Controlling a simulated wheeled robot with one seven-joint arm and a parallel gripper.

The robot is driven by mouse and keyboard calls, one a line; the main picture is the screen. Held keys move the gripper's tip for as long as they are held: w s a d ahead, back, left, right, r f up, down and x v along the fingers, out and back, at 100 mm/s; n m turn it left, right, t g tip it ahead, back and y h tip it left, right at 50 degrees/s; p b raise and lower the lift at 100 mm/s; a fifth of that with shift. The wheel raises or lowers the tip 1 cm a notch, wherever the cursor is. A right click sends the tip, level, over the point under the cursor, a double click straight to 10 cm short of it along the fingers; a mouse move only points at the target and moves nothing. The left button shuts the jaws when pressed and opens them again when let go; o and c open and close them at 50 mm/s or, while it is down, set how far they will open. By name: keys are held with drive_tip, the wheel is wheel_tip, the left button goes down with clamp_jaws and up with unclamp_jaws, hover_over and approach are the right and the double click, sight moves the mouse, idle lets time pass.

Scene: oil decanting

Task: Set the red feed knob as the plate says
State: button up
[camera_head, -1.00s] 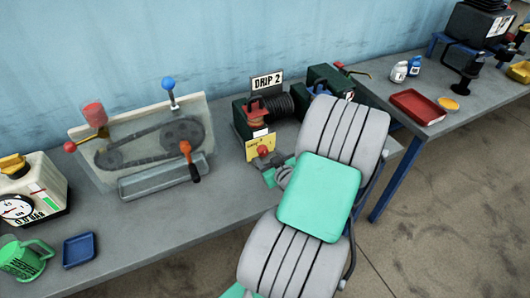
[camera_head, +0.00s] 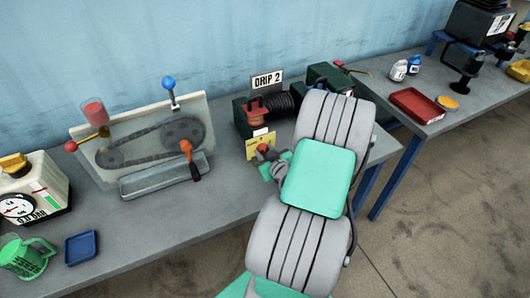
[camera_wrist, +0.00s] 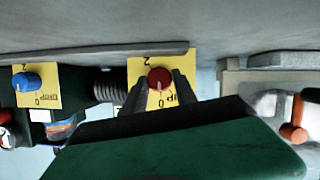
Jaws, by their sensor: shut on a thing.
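The red feed knob (camera_wrist: 160,79) stands on a yellow dial plate (camera_wrist: 138,66) in the wrist view, between the two dark fingers of my gripper (camera_wrist: 159,90). The dial shows a 2, a 0 and the word DRIP upside down in this view. The knob's exact setting is too small to read surely. In the head view the red knob (camera_head: 262,148) sits at the front of the dark green unit, with my gripper (camera_head: 266,157) at it. A white plate reading DRIP 2 (camera_head: 267,79) stands above the unit. My arm hides part of the unit.
A blue knob (camera_wrist: 27,81) on another yellow dial is at the left of the wrist view. A belt drive rig (camera_head: 150,145) with an orange-handled lever stands left on the bench. A blue tray (camera_head: 81,248) and green jug (camera_head: 24,256) are farther left.

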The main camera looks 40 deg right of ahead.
clamp_jaws()
drive_tip(key=shift+m+b, duration=0.3)
drive_tip(key=shift+b, duration=0.1)
drive_tip(key=m+y+b, duration=0.2)
drive_tip(key=b, duration=0.1)
drive_tip(key=shift+s+d+f+t, duration=0.1)
drive_tip(key=shift+d+f+t, duration=0.15)
drive_tip(key=shift+t, duration=0.15)
drive_tip(key=m+t+y+b, duration=0.1)
drive_tip(key=m+y+b, duration=0.1)
drive_tip(key=m, duration=0.1)
drive_tip(key=shift+d+m+b, duration=0.1)
drive_tip(key=shift+m+b, duration=0.2)
drive_tip(key=shift+d+r+m+t+y+b, duration=0.1)
drive_tip(key=shift+m+t+y+b, duration=0.4)
drive_tip(key=shift+m, duration=0.6)
drive_tip(key=o, duration=1)
unclamp_jaws()
drive_tip(key=shift+c, duration=0.2)
